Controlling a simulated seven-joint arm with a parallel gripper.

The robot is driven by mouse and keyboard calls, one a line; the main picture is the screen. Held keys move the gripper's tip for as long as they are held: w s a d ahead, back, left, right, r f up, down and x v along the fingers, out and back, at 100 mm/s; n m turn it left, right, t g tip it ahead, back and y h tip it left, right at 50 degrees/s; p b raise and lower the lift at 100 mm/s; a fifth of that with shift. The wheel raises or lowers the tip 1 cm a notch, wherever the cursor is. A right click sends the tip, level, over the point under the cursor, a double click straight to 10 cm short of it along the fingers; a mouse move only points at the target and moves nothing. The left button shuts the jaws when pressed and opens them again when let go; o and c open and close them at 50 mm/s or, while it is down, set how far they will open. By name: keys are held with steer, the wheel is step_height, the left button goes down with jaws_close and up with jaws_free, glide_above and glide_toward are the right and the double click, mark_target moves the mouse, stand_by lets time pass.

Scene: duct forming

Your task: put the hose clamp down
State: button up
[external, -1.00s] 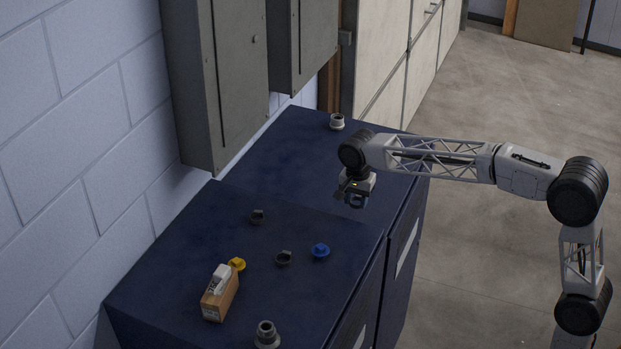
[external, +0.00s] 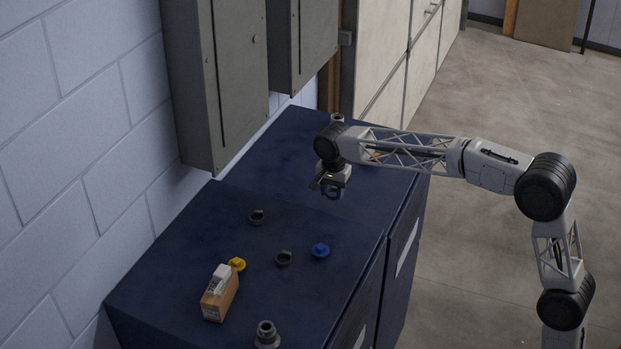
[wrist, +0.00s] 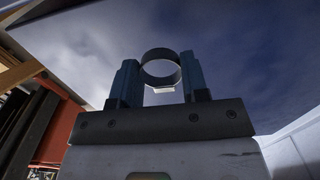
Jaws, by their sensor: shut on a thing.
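The hose clamp (wrist: 146,55) is a dark ring with a small light block at its lower side. In the wrist view it sits between the two blue fingers of my gripper (wrist: 154,83), which is shut on it. In the external view my gripper (external: 333,192) is above the dark blue cabinet top (external: 300,222), apart from the surface. The clamp is too small and dark there to make out clearly.
Another fitting (external: 337,119) stands at the back. Grey wall boxes (external: 225,80) overhang the left.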

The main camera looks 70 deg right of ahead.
glide_above(312, 199)
steer(key=shift+d+f, duration=0.1)
steer(key=shift+f, duration=0.25)
stand_by(0.5)
steer(key=shift+f, duration=1.75)
steer(key=shift+f, duration=0.1)
steer(key=o, duration=0.9)
step_height(312, 199, up, 12)
